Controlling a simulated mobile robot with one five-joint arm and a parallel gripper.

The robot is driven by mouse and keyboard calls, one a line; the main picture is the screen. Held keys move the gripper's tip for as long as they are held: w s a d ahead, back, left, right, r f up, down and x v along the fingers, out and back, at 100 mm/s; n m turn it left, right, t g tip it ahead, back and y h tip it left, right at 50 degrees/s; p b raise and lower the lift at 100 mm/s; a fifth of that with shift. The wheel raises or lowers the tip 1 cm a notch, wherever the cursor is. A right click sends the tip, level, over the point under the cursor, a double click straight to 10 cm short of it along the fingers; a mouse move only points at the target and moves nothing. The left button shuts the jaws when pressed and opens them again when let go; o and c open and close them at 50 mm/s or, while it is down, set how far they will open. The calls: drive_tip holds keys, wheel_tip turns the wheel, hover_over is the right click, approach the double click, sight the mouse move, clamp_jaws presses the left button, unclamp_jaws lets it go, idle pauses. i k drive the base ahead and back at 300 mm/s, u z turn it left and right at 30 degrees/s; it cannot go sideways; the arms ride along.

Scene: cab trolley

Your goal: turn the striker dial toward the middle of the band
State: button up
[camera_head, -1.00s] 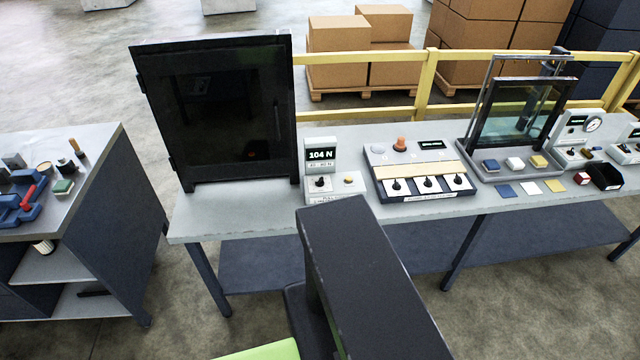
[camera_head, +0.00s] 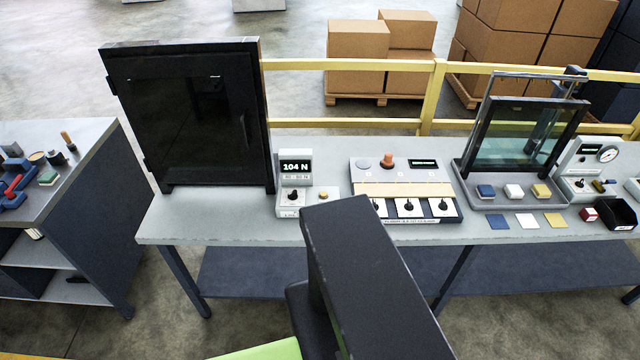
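A small light-grey unit with a screen (camera_head: 296,167) reading 104 N stands on the long table, just right of the black cabinet. A smaller line under the number is too small to read for certain. A black dial (camera_head: 293,196) sits on the unit's lower front, with a yellow-orange button (camera_head: 323,195) to its right. I take this dial to be the striker dial. My dark arm link rises in the foreground and covers the area just right of and below the unit. My gripper is not in view.
A panel (camera_head: 362,164) with several black knobs and an orange button stands right of the unit, partly behind my arm. The black cabinet (camera_head: 190,120) stands left. A glass-shielded stand (camera_head: 525,135) is farther right. Bare tabletop (camera_head: 215,215) lies left of the unit.

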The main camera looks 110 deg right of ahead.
sight(293, 195)
drive_tip(key=k, duration=1.7)
drive_tip(key=z, duration=0.55)
drive_tip(key=i, duration=1.05)
drive_tip(key=z, duration=0.1)
